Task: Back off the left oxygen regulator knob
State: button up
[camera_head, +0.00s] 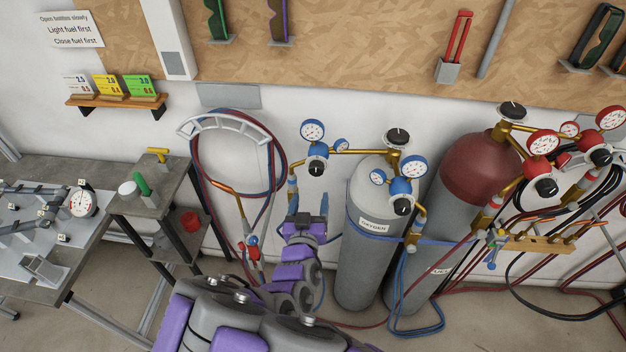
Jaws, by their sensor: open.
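A grey oxygen cylinder (365,250) stands upright against the wall, with a label reading OXYGEN. Two blue regulators sit on brass pipes at its top, one on each side. The left oxygen regulator (317,151) has a large white gauge above and a smaller one to its right. Its black knob (316,169) faces me. The right oxygen regulator carries its own black knob (402,206). My gripper (308,207) is open and empty. In the picture it is just below the left knob, apparently not touching it; the depth gap is hard to judge.
A red-topped cylinder (478,175) with red regulators stands to the right. A coiled hose on a rack (225,124) hangs to the left, with a torch below. Blue hoses loop around the cylinders. A side table (150,199) and workbench stand at the left.

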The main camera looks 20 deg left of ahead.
aim_at(315, 173)
jog(key=shift+b+x, duration=2.2)
jog(key=shift+x, duration=2.9)
jog(key=shift+d+r, duration=0.1)
jog(key=shift+r, duration=0.05)
jog(key=shift+c, duration=0.5)
jog(key=c, duration=1)
jog(key=shift+o, duration=0.2)
